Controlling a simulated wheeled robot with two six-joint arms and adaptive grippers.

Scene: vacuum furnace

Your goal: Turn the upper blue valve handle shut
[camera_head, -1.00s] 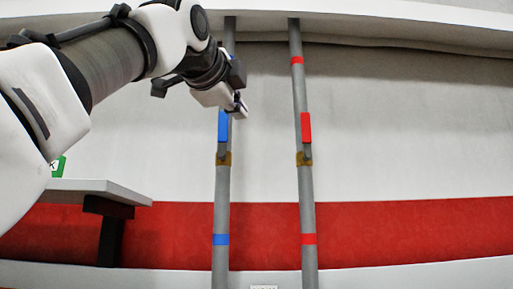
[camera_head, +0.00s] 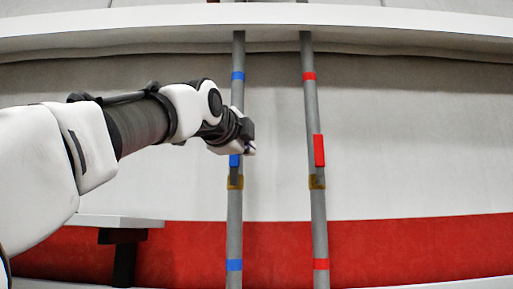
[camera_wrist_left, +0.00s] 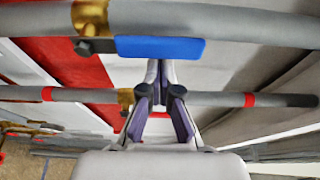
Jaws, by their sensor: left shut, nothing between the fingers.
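The blue valve handle (camera_head: 234,161) sits on the left grey pipe (camera_head: 235,210), just above a brass fitting (camera_head: 235,182). It lies along the pipe, and my left gripper hides its upper part in the head view. In the left wrist view the blue handle (camera_wrist_left: 160,47) shows as a flat bar running along the pipe. My left gripper (camera_head: 249,150) is in front of the handle. In the left wrist view its fingertips (camera_wrist_left: 160,72) are together and empty, close to the handle's edge. I cannot tell whether they touch it. My right gripper is not in view.
A second grey pipe (camera_head: 316,225) with a red handle (camera_head: 319,150) along it stands to the right. A white ledge (camera_head: 400,24) crosses above. A small shelf (camera_head: 100,221) juts out at the lower left. The wall right of the pipes is clear.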

